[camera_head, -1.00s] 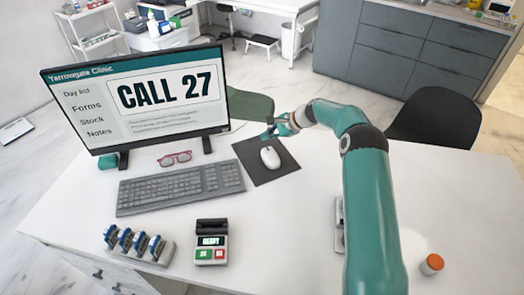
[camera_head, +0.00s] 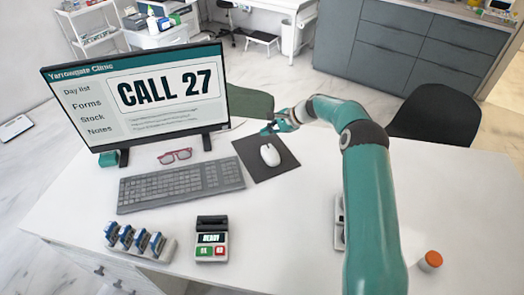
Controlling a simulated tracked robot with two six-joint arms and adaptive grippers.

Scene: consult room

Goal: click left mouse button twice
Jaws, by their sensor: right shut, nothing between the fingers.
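A white computer mouse (camera_head: 270,155) lies on a dark mouse pad (camera_head: 278,172) right of the keyboard. My right arm reaches in from the right over the desk. My right gripper (camera_head: 266,131) is shut and empty, just above and behind the mouse near the pad's back edge, apart from the mouse in the picture. The monitor (camera_head: 140,98) shows "CALL 27" with a list at its left. My left gripper is not in the view.
A grey keyboard (camera_head: 180,187) and red glasses (camera_head: 175,156) lie left of the pad. In front are a rack of blue-topped items (camera_head: 139,243) and a small device reading "READY" (camera_head: 212,240). An orange-capped bottle (camera_head: 430,261) stands at right. The desk (camera_head: 290,235) is clear before the pad.

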